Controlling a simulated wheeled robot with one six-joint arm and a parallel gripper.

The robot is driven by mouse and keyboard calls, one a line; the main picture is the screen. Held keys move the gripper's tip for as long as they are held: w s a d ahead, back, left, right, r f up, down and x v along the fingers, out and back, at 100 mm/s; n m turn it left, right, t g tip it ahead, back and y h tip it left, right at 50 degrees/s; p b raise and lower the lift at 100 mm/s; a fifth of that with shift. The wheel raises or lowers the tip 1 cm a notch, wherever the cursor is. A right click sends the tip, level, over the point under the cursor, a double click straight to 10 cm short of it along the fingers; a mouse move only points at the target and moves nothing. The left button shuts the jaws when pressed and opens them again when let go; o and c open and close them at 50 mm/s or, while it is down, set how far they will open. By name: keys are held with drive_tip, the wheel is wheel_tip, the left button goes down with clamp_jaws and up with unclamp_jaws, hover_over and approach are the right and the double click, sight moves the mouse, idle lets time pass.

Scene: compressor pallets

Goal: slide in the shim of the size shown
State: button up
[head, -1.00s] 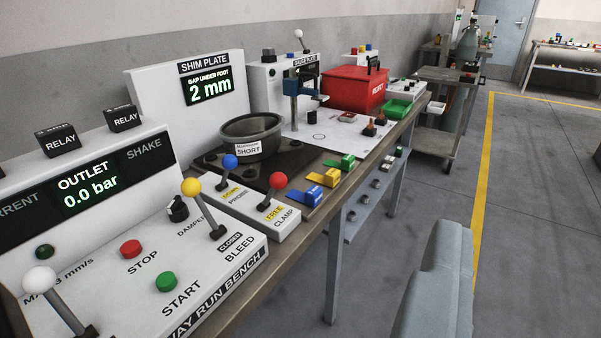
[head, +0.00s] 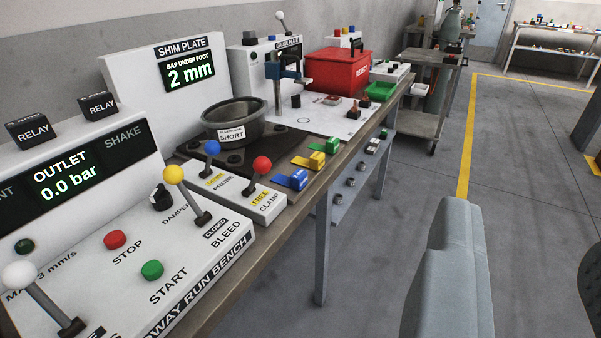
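The shim plate screen (head: 190,74) reads "GAP UNDER FOOT 2 mm". Before it, a dark round housing (head: 240,110) with a white label reading "SHORT" sits on a dark plate (head: 192,148). Three shims lie in a row along the bench's front edge: blue (head: 291,179), yellow (head: 309,162) and green (head: 332,146). Their size marks are too small to read. The blue-knobbed probe lever (head: 210,162) is marked "DOWN". The red-knobbed clamp lever (head: 256,178) is marked "FREE". My gripper is not in view; a grey part of mine shows at lower right.
The run bench (head: 140,262) with levers and STOP and START buttons fills the lower left. A grey trolley (head: 432,100) is beyond. Open floor (head: 540,180) lies right of the bench.

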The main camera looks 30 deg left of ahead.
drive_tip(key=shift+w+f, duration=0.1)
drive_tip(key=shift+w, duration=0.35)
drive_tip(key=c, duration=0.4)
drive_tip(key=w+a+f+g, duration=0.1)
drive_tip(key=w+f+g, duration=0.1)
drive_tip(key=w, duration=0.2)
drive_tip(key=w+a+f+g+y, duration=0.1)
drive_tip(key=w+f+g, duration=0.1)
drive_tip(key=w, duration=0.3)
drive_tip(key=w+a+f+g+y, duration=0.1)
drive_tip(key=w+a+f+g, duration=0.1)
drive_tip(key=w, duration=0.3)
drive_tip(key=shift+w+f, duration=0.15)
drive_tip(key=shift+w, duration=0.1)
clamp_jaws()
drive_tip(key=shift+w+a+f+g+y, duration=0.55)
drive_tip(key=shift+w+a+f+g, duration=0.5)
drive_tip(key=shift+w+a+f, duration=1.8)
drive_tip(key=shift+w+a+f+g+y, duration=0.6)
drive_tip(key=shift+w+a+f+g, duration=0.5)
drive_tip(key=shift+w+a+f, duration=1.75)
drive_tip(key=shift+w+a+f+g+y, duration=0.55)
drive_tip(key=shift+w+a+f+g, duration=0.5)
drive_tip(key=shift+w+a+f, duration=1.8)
